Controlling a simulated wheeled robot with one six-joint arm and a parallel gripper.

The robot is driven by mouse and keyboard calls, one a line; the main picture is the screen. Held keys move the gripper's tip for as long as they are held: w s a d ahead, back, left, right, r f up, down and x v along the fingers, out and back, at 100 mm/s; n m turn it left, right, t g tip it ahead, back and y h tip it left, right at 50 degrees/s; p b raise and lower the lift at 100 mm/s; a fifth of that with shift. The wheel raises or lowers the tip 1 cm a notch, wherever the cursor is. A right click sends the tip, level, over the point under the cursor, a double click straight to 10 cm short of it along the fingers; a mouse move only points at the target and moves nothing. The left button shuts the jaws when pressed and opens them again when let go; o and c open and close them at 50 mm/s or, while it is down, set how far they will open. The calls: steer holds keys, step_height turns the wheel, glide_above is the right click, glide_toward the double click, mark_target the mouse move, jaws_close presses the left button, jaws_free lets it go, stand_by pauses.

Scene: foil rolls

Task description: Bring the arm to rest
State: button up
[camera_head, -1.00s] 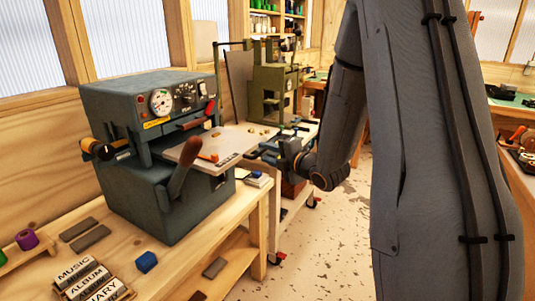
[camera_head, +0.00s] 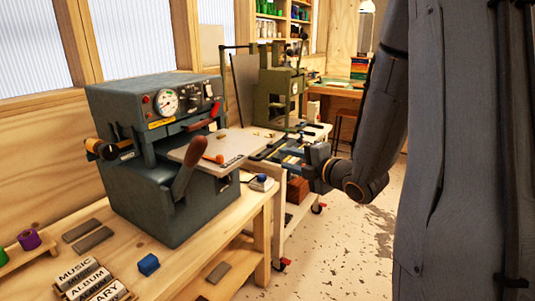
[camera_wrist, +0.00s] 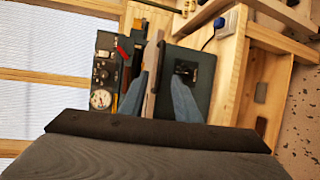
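My gripper (camera_head: 266,156) is at the end of my arm, right of the grey-blue machine and above the gap by the cart in the head view. In the wrist view its two blue fingers (camera_wrist: 160,75) stand apart with nothing seen held between them. The machine (camera_wrist: 112,75) is beyond the fingers there. My arm fills much of the right of the head view and hides what is behind it.
The foil machine (camera_head: 160,190) stands on a wooden bench (camera_head: 200,262) with its plate (camera_head: 237,146) sticking out towards my gripper. A green press (camera_head: 280,95) stands behind. A blue block (camera_head: 148,264) lies in front. Speckled floor (camera_head: 345,250) is open below my arm.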

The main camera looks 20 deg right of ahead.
steer(key=s+a+f+m+g+h, duration=0.2)
steer(key=s+f+m+g+h, duration=0.45)
steer(key=m, duration=0.65)
steer(key=s+a+f+m+g+y, duration=0.1)
steer(key=s+a+f+m+g, duration=0.1)
steer(key=s, duration=0.6)
steer(key=s+a+f+m+g, duration=0.3)
steer(key=s+a+m+g, duration=0.2)
steer(key=s+m, duration=0.2)
steer(key=shift+s+a+f+y, duration=0.15)
steer(key=shift+s+y, duration=0.2)
steer(key=shift+s, duration=0.25)
